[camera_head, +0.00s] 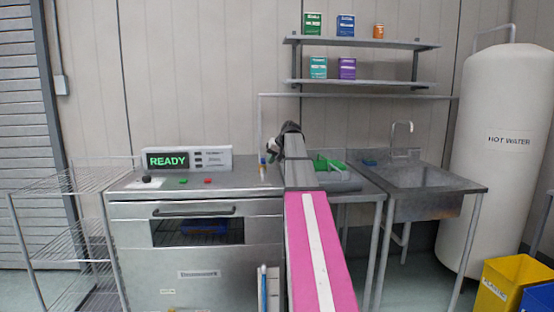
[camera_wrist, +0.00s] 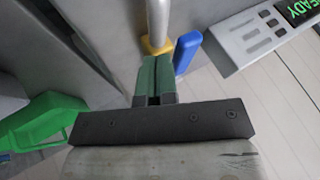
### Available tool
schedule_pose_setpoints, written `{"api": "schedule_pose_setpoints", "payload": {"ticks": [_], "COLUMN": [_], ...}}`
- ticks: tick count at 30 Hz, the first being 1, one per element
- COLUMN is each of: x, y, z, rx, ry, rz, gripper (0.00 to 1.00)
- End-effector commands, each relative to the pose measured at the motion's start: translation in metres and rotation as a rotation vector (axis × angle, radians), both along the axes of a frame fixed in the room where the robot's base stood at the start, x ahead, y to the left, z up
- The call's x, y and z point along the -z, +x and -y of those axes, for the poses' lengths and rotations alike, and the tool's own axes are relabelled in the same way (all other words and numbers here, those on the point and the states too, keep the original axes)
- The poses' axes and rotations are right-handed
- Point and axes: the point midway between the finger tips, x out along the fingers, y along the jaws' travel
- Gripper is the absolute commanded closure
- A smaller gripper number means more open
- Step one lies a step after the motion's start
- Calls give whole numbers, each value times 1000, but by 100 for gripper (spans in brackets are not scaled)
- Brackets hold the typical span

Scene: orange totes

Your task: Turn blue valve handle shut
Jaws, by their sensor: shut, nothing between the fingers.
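The blue valve handle (camera_wrist: 186,53) shows in the wrist view just right of my green fingertips. It sits beside a yellow fitting (camera_wrist: 156,46) on a grey pipe (camera_wrist: 157,18). My gripper (camera_wrist: 166,60) is shut and empty, its fingers together and close to the handle and the fitting. I cannot tell whether they touch the handle. In the head view the handle (camera_head: 263,161) is a small blue spot left of my arm's end, at the back of the counter. My fingers are hard to make out there.
A steel machine with a READY display (camera_head: 168,161) stands left of the pipe. A green bin (camera_head: 331,166) lies right of my arm, partly hidden by it. A sink (camera_head: 420,177) and a white hot water tank (camera_head: 504,160) stand further right. Shelves (camera_head: 360,42) hang above.

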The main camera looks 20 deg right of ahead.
Motion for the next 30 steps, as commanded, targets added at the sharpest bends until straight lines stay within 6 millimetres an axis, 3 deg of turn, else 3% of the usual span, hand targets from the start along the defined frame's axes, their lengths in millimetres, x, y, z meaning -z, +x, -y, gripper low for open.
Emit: {"api": "schedule_pose_setpoints", "payload": {"ticks": [30], "x": [0], "y": [-1], "z": [-14], "rx": [107], "ry": [-1], "rz": [1], "gripper": [100]}}
